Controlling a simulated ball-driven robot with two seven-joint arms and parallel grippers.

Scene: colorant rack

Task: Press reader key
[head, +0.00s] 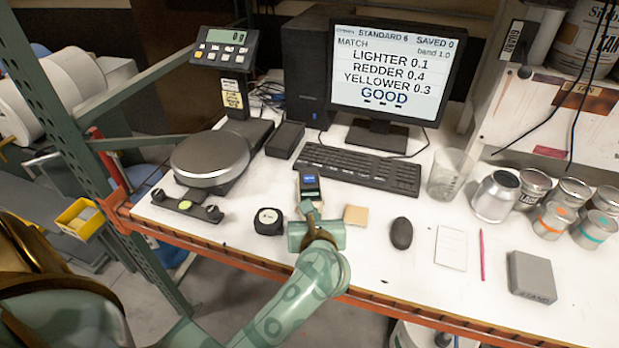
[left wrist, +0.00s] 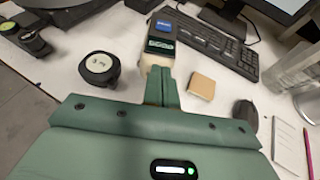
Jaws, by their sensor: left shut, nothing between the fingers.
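The reader (head: 309,184) is a small dark handheld device with a blue patch at its far end, lying on the white bench in front of the keyboard. In the left wrist view the reader (left wrist: 161,42) shows the blue patch, a small lit display and a pale near end. My left gripper (head: 308,208) is shut and empty at the reader's near end. In the left wrist view its fingertips (left wrist: 160,72) overlap the pale near end; I cannot tell whether they touch it. The key is not clearly seen. My right gripper is not in view.
The monitor (head: 394,75) reads "LIGHTER 0.1, REDDER 0.4, YELLOWER 0.3, GOOD" and "SAVED 0". A black round tape-like item (head: 268,221), a tan square (head: 355,215) and a mouse (head: 401,233) lie near the gripper. The keyboard (head: 360,170) is behind. A scale (head: 210,159) stands left.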

